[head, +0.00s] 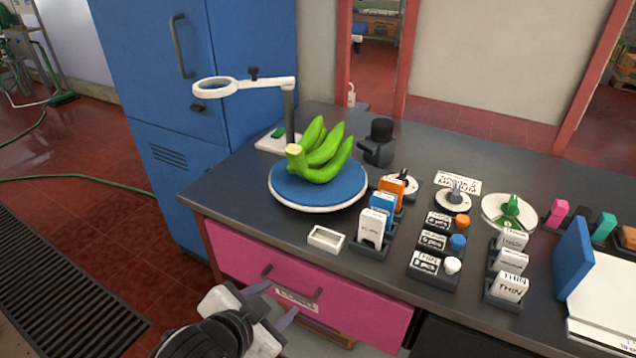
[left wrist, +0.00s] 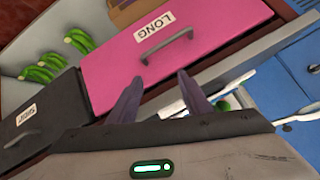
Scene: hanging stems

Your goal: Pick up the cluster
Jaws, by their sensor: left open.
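A cluster of green bananas (head: 320,155) rests on a round blue pad with a white rim (head: 290,195) on the dark counter, its pale cut crown toward the left front. My left gripper (head: 275,302) is open and empty, low in front of the pink drawer, well below and in front of the cluster. In the left wrist view its two grey-purple fingers (left wrist: 157,95) stand apart before the pink drawer marked LONG (left wrist: 185,45). The cluster on the pad is not clearly visible in that view. My right gripper is in neither view.
A white ring on a stand (head: 216,87) rises behind the pad at left. A black device (head: 379,142) stands behind it at right. A small white tray (head: 326,238) and labelled blocks (head: 372,229) lie in front. More green fruit (left wrist: 45,70) shows beside the drawers.

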